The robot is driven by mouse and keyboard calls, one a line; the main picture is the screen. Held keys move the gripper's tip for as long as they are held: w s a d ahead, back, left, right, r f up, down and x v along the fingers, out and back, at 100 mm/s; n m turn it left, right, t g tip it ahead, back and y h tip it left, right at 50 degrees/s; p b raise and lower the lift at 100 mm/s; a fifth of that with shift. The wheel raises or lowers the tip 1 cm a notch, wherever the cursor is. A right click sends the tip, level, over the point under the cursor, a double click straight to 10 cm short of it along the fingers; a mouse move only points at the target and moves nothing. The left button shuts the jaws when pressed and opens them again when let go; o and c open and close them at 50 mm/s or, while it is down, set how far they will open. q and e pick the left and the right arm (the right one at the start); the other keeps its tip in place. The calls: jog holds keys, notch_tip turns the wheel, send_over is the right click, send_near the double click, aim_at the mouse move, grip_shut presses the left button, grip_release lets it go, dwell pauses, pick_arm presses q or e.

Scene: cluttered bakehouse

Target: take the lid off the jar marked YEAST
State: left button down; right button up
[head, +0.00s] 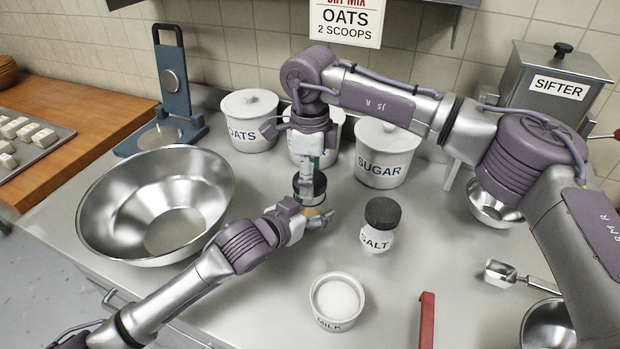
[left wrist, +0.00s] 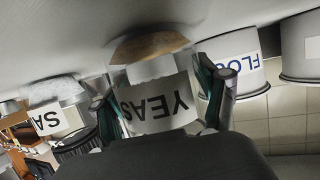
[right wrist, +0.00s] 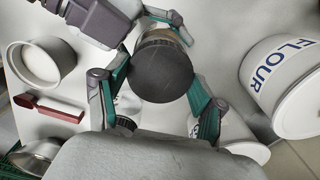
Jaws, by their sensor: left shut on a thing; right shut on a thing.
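The jar marked YEAST (left wrist: 160,103) shows its label upside down in the left wrist view, with brownish contents at its base end. In the head view it is mostly hidden between my grippers. My left gripper (head: 312,213) is shut around the jar's body from the side, one finger on each side of the label. The round black lid (right wrist: 162,70) sits at the top of the jar. My right gripper (head: 309,177) comes down from above and is shut on the lid, its green-padded fingers on opposite sides. I cannot tell whether lid and jar are apart.
The SALT jar (head: 380,226) stands close on the right, the MILK bowl (head: 337,303) in front. OATS (head: 249,121) and SUGAR (head: 383,154) canisters stand behind; FLOUR (right wrist: 290,80) shows in the right wrist view. A large steel bowl (head: 110,205) is left, a red-handled tool (head: 427,320) right.

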jog(key=shift+r, duration=0.2)
jog(key=shift+r, duration=2)
pick_arm(q)
grip_release()
jog(key=shift+s, duration=0.1)
